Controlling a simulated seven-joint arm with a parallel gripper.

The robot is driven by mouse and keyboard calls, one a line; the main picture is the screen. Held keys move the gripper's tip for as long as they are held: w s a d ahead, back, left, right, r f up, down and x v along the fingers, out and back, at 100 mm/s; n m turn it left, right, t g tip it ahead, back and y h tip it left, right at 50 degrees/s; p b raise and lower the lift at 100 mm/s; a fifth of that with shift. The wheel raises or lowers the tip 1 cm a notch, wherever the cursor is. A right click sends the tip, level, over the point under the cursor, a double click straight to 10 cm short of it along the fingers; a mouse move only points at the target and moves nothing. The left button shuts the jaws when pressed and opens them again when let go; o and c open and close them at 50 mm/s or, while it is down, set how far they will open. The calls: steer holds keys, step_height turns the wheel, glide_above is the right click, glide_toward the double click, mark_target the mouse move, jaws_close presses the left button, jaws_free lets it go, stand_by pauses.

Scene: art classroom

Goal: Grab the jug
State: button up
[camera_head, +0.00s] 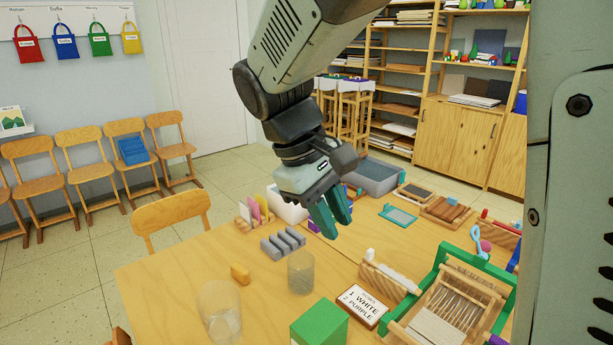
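Two clear, see-through vessels stand upright on the wooden table. The larger one (220,312) is near the table's front left, and I take it to be the jug, though no handle or spout can be made out. The smaller clear vessel (301,272) stands to its right and farther back. My gripper (339,228) has teal fingers pointing down, above the table and behind both vessels. Its fingertips look apart, with nothing seen between them.
A yellow-orange block (240,274) and a grey slotted rack (283,242) lie near the vessels. A green box (320,325), a "1 WHITE 2 PURPLE" sign (362,306) and a green-framed loom (447,300) stand to the right. The table's left part is mostly clear.

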steer(key=w+a+f+n+h, duration=0.4)
steer(key=a+f, duration=0.4)
steer(key=a, duration=0.1)
steer(key=n+t+h, duration=0.5)
steer(key=n+t, duration=0.7)
steer(key=n, duration=0.1)
glide_toward(237, 336)
steer(key=shift+w+a+f, duration=0.1)
steer(key=shift+a+f, duration=0.1)
steer(key=shift+a, duration=0.1)
steer(key=shift+f, duration=0.2)
steer(key=x, duration=1)
steer(key=shift+w+d, duration=0.2)
jaws_close()
